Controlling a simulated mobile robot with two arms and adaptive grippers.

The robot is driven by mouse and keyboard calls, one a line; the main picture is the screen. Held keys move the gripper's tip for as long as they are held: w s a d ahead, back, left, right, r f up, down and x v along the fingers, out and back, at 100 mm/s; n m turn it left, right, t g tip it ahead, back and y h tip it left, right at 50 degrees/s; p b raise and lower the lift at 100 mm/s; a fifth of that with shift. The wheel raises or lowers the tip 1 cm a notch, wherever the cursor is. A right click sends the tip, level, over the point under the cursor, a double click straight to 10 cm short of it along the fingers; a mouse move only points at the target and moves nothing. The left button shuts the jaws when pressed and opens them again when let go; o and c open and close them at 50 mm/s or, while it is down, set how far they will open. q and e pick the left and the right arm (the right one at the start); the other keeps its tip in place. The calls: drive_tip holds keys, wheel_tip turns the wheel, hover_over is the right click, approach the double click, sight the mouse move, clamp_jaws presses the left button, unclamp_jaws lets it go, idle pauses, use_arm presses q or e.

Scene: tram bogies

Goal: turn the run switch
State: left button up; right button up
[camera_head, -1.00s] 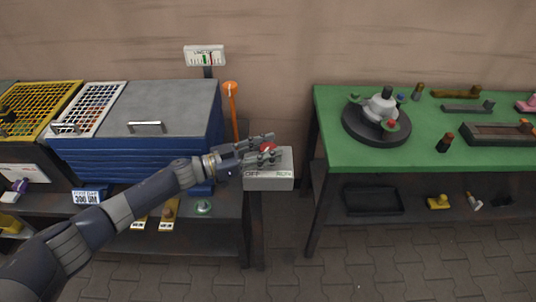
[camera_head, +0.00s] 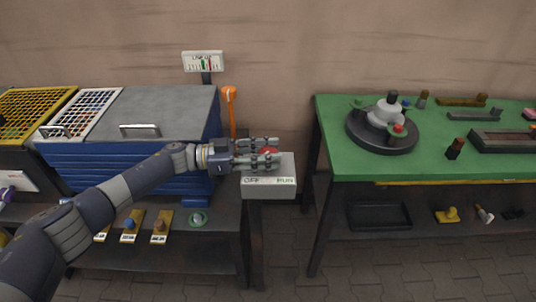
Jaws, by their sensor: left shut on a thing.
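The run switch is a red knob (camera_head: 268,152) on top of a light grey box on a post (camera_head: 268,189). The box front reads OFF at left and RUN at right. My left gripper (camera_head: 274,152) reaches in from the left over the box, with its fingers on either side of the red knob, shut on it. The fingers hide part of the knob, so its exact angle is hard to tell. My right gripper is not in view.
A blue cabinet (camera_head: 130,165) with a grey top stands left of the box. An orange-topped pole (camera_head: 230,110) and a gauge sign (camera_head: 203,61) stand behind. The green table (camera_head: 350,165) at right holds a dark round turntable (camera_head: 382,140) and small parts.

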use_arm(q)
drive_tip(key=o, duration=1.1)
drive_tip(key=a, duration=0.8)
drive_tip(key=s+a, duration=0.1)
drive_tip(key=a, duration=0.3)
